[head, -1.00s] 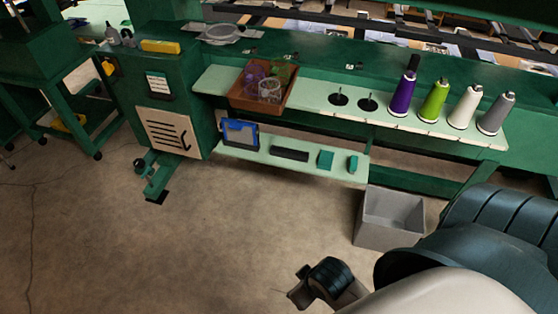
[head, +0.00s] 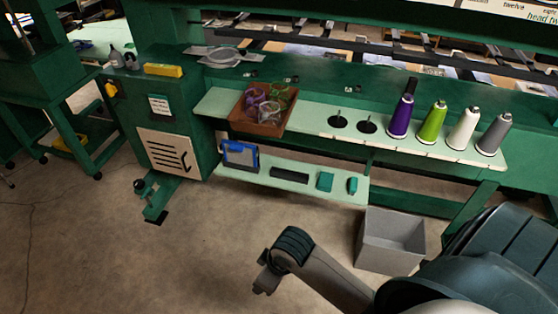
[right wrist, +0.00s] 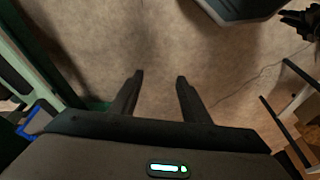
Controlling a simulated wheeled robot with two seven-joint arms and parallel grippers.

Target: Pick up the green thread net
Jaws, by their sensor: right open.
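The green thread net (head: 279,90) lies in a brown box (head: 258,129) on the upper pale-green shelf, at the back right inside the box. It is small and partly mixed with a purple net (head: 254,97) and a clear whitish net (head: 269,113) in the same box. My right gripper (right wrist: 160,77) is open in the right wrist view, with only bare floor between its fingers. In the head view my right arm reaches in from the lower right; its end is low, over the floor in front of the shelves and well apart from the box. My left gripper is not in view.
Purple (head: 401,116), green (head: 432,122), white (head: 463,129) and grey (head: 493,134) thread cones stand on the upper shelf, right of two empty spindles. The lower shelf (head: 260,176) holds a blue-framed item (head: 240,154) and small boxes. A grey bin (head: 391,240) stands on the floor.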

